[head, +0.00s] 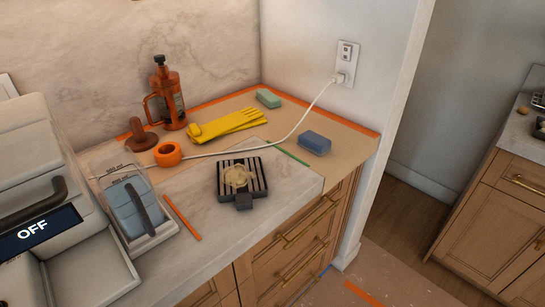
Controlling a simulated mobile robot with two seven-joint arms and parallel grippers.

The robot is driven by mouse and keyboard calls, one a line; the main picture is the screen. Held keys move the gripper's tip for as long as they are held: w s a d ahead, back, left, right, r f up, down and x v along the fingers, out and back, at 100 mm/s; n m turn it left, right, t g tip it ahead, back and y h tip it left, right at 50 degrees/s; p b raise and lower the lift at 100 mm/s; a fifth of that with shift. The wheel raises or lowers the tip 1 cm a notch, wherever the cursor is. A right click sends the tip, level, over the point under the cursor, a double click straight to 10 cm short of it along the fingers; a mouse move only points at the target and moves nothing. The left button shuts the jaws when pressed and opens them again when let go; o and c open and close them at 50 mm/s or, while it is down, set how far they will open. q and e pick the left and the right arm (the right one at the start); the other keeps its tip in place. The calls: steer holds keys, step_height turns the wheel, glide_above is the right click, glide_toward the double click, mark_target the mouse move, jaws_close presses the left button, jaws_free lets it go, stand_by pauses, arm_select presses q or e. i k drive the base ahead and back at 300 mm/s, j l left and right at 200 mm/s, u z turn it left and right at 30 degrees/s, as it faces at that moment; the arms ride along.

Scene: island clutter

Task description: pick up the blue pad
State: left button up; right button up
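The blue pad (314,143) is a small blue block, perhaps a sponge. It lies on the tan sheet at the right part of the counter, close to the front right edge and below the wall outlet. Nothing covers it. Neither of my grippers shows in the head view.
A white cord (290,132) runs from the outlet (346,64) past the blue pad's left. A black slatted tray (225,183) sits in front. Walls bound the back.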

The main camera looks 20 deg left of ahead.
mark_target(316, 143)
steer(key=i+l, duration=0.25)
steer(key=i+l+u, duration=0.6)
steer(key=l, duration=0.35)
steer(key=i+u, duration=0.1)
steer(key=u, duration=1.55)
